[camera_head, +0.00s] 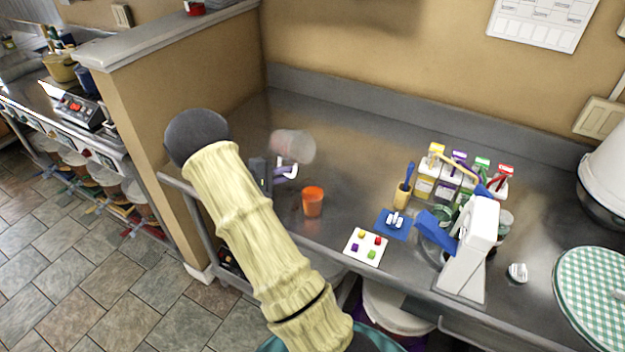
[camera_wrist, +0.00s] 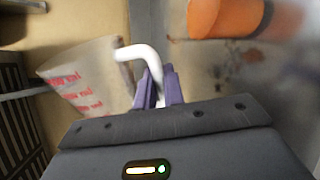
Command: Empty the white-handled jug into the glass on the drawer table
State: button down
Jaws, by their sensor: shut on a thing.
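The clear jug (camera_head: 293,146) with red markings is held above the steel counter and looks tilted in the head view. My gripper (camera_head: 273,174) is shut on its white handle. In the wrist view the jug (camera_wrist: 85,80) is at the left, and its handle (camera_wrist: 140,54) runs between my purple fingertips (camera_wrist: 158,88). I cannot tell how much is in the jug. An orange cup (camera_head: 312,201) stands upright on the counter, right of and nearer than my gripper; it also shows at the top of the wrist view (camera_wrist: 226,16). I cannot tell for sure whether this cup is the glass.
A white tile with colored dots (camera_head: 365,247) and a blue mat (camera_head: 393,224) lie right of the orange cup. Several colored-lid bottles (camera_head: 427,178) and a white machine (camera_head: 470,252) stand farther right. A partition wall (camera_head: 135,120) borders the counter at left.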

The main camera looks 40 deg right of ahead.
aim_at(291, 175)
jog(key=shift+s+r+n+g+p, duration=0.4)
jog(key=shift+r+n+p, duration=0.25)
jog(key=shift+p, duration=1.15)
jog(key=shift+s+r+n+g+p, duration=0.3)
jog(key=shift+s+r+n+p, duration=0.2)
jog(key=shift+n+p, duration=0.2)
jog(key=shift+s+f+n+g+h, duration=0.25)
jog(key=shift+s+n+g+h, duration=0.05)
jog(key=shift+n, duration=0.25)
jog(key=shift+s+f+n+g, duration=0.2)
jog(key=shift+n+g, duration=0.1)
jog(key=shift+n, duration=0.5)
jog(key=shift+w+n+g+h+p, duration=0.3)
jog(key=shift+w+n+g+h, duration=0.15)
jog(key=shift+n, duration=0.75)
jog(key=shift+w+f+n+g+h+b, duration=0.2)
jog(key=shift+f+n+b, duration=0.1)
jog(key=shift+f+n, duration=0.15)
jog(key=shift+w+f+n+g+h+b, duration=0.1)
jog(key=shift+w+f+n+g+b, duration=0.1)
jog(key=shift+f+n+b, duration=0.25)
jog(key=shift+w+r+n, duration=0.3)
jog(key=shift+r+n, duration=0.15)
jog(key=shift+n, duration=0.55)
